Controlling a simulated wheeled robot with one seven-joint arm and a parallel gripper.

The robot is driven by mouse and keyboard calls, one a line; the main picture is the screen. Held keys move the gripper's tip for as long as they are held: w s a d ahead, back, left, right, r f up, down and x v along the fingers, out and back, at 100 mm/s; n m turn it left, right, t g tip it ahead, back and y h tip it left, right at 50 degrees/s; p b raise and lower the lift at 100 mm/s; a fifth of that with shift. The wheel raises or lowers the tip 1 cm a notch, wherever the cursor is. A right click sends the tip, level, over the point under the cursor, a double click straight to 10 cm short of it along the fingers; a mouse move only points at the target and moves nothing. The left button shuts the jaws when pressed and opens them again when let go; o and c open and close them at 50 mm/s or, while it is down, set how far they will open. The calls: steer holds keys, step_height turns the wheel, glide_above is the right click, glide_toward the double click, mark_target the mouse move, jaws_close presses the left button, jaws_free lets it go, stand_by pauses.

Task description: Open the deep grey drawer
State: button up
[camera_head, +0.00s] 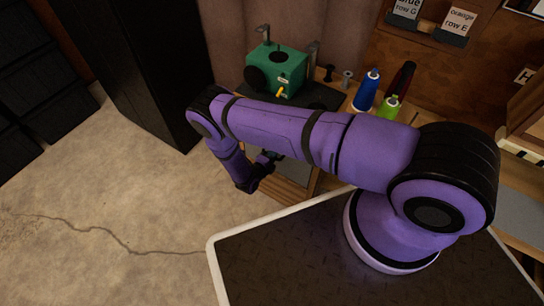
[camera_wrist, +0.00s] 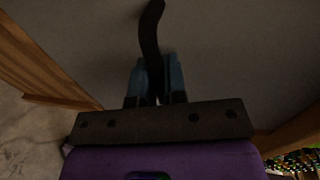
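A plain grey front, which looks like the deep grey drawer (camera_wrist: 225,65), fills most of the wrist view. In the head view, a grey panel (camera_head: 296,170) shows below the bench, partly hidden by my arm. A dark curved handle (camera_wrist: 151,32) stands out from the grey front. My gripper (camera_wrist: 155,80) has its two bluish fingers on either side of the handle's lower end, with no clear gap between them and it. In the head view my gripper (camera_head: 268,160) is small, dark and low in front of the bench. Whether the drawer stands out from its frame cannot be told.
Wooden frame parts (camera_wrist: 40,65) flank the grey front. A tall black cabinet (camera_head: 140,60) stands at left. Concrete floor (camera_head: 110,200) is clear.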

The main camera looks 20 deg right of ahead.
jaws_close()
steer(key=f+v, duration=0.2)
steer(key=v, duration=0.9)
steer(key=f+v, duration=0.2)
steer(key=v, duration=0.9)
steer(key=shift+s+a+f, duration=0.35)
steer(key=shift+s+a, duration=0.1)
steer(key=shift+a, duration=0.15)
steer(key=o, duration=0.6)
jaws_free()
steer(key=shift+o, duration=0.2)
steer(key=shift+a, duration=0.1)
steer(key=v, duration=1)
steer(key=shift+s+a, duration=0.2)
steer(key=shift+a, duration=0.05)
steer(key=shift+r, duration=0.15)
